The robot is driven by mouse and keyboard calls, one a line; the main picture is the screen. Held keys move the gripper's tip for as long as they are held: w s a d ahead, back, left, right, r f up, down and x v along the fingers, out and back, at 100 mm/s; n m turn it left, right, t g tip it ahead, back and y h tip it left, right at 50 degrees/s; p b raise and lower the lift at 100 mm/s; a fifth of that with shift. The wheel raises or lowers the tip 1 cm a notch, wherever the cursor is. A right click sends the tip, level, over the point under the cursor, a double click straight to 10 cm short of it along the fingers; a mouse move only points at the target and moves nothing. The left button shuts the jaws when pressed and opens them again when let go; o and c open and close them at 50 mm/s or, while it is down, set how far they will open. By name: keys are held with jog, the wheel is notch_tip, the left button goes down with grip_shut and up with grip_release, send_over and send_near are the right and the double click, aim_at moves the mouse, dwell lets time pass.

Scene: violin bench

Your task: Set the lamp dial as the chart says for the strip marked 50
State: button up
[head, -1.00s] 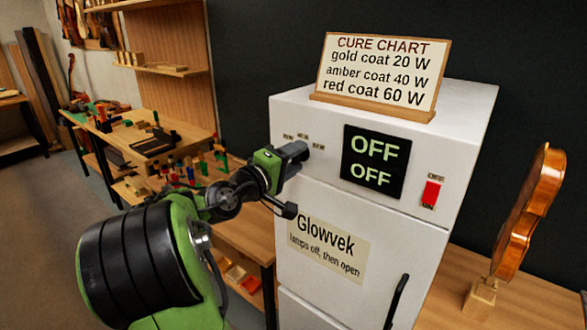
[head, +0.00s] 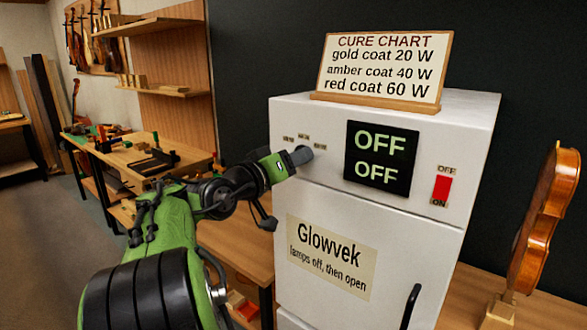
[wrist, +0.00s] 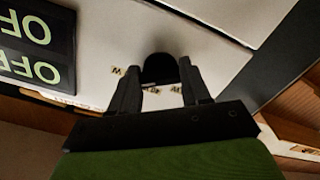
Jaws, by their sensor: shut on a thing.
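The lamp dial (wrist: 160,68) is a dark round knob on the white cabinet's front. In the wrist view my gripper (wrist: 159,78) has one finger on each side of it and is shut on it. In the head view my gripper (head: 300,156) is at the panel's upper left and hides the dial, so its setting cannot be told. Small labels (head: 304,136) around the dial are too small to read. The cure chart (head: 380,68) on top reads gold coat 20 W, amber coat 40 W, red coat 60 W. No strip marked 50 can be made out.
The black display (head: 381,158) reads OFF on both lines. A red switch (head: 441,190) sits to its right, between OFF and ON labels. The cabinet door has a Glowvek label (head: 331,257) and a dark handle (head: 411,306). A violin body (head: 545,220) stands on the right.

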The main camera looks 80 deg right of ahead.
jog(key=shift+f+m, duration=0.15)
jog(key=shift+m, duration=0.15)
dwell(0.4)
jog(key=o, duration=1.1)
jog(key=shift+c, duration=0.2)
